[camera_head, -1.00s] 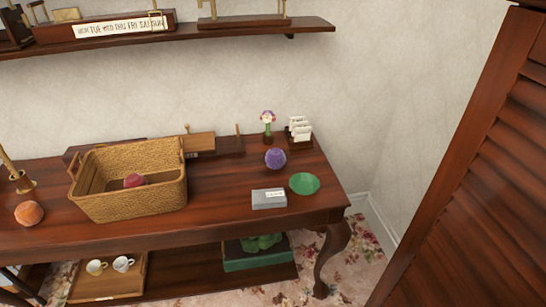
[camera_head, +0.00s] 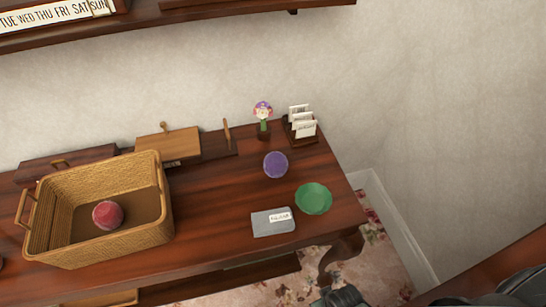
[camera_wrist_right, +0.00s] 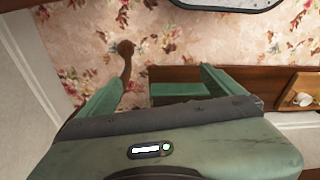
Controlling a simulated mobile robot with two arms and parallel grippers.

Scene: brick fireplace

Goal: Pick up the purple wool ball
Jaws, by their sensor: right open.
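The purple wool ball (camera_head: 275,164) sits on the brown wooden table (camera_head: 215,205), towards its right end. It is behind the grey box and beside the green bowl, apart from both. My right gripper (camera_wrist_right: 162,76) is open and empty in the right wrist view, its two green fingers spread over the floor and lower shelf area. The ball does not show in that view. In the head view only dark parts of my right arm show at the bottom right edge, low and in front of the table. My left gripper is not in view.
A green bowl (camera_head: 314,198) and a grey box (camera_head: 273,222) stand in front of the ball. Behind it are a flower figure (camera_head: 263,118) and a letter holder (camera_head: 302,125). A wicker basket (camera_head: 158,222) holds a red ball (camera_head: 107,214). A wall shelf (camera_head: 200,15) hangs above.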

